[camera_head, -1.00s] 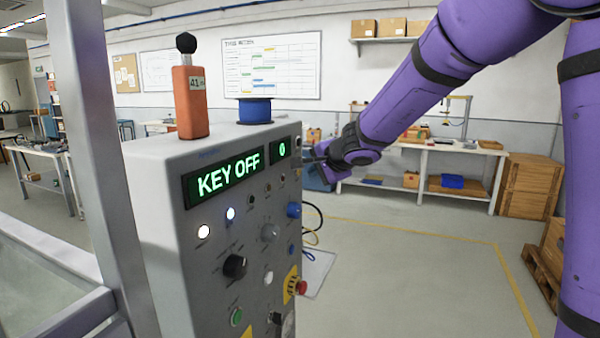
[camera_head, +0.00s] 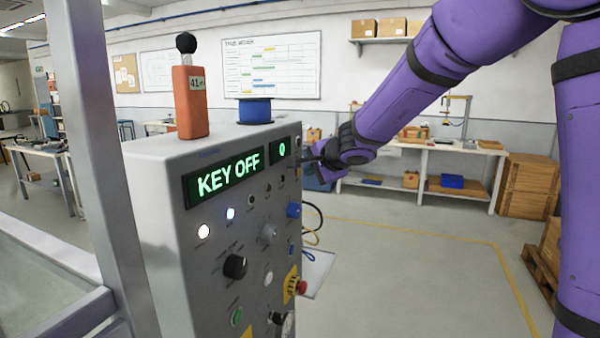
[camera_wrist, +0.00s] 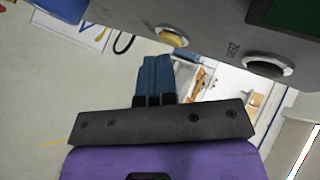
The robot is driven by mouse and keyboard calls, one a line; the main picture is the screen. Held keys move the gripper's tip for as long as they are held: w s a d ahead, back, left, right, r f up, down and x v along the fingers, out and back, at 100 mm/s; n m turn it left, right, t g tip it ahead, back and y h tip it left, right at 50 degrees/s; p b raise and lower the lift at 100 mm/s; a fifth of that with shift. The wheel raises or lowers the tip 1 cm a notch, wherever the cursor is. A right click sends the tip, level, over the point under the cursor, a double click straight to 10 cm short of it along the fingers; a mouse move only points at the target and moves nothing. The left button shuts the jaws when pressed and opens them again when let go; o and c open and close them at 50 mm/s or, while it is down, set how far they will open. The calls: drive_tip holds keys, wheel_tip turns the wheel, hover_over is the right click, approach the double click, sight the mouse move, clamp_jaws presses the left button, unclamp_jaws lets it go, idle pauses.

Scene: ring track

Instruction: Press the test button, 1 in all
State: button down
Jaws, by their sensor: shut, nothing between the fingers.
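The grey control panel (camera_head: 215,250) stands at left centre in the head view, with several buttons, lamps and knobs on its face. Its green display (camera_head: 228,175) reads KEY OFF, and a smaller display (camera_head: 284,149) reads 0. The button labels are too small to read, so I cannot tell which is the test button. My gripper (camera_wrist: 156,72) is shut and empty, its blue fingers pointing up the wrist view. A yellow button (camera_wrist: 173,37) and a black round button (camera_wrist: 268,66) on the panel lie just beyond the fingertips. The fingers appear apart from both.
A red stop button (camera_head: 300,287) on a yellow plate and a blue knob (camera_head: 294,210) stick out from the panel. An orange handheld device (camera_head: 190,102) stands on top. A grey post (camera_head: 100,150) rises at left. The floor right of the panel is clear.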

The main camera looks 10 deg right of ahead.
drive_tip(key=shift+w+a, duration=0.25)
drive_tip(key=shift+a, duration=0.1)
idle(0.7)
drive_tip(key=shift+d, duration=0.1)
drive_tip(key=shift+s+d, duration=0.5)
drive_tip(key=shift+d, duration=0.05)
drive_tip(key=shift+d, duration=0.15)
idle(0.3)
drive_tip(key=s+d, duration=0.1)
drive_tip(key=d, duration=0.1)
drive_tip(key=s+d, duration=0.1)
drive_tip(key=s, duration=0.1)
drive_tip(key=shift+d, duration=0.4)
idle(0.5)
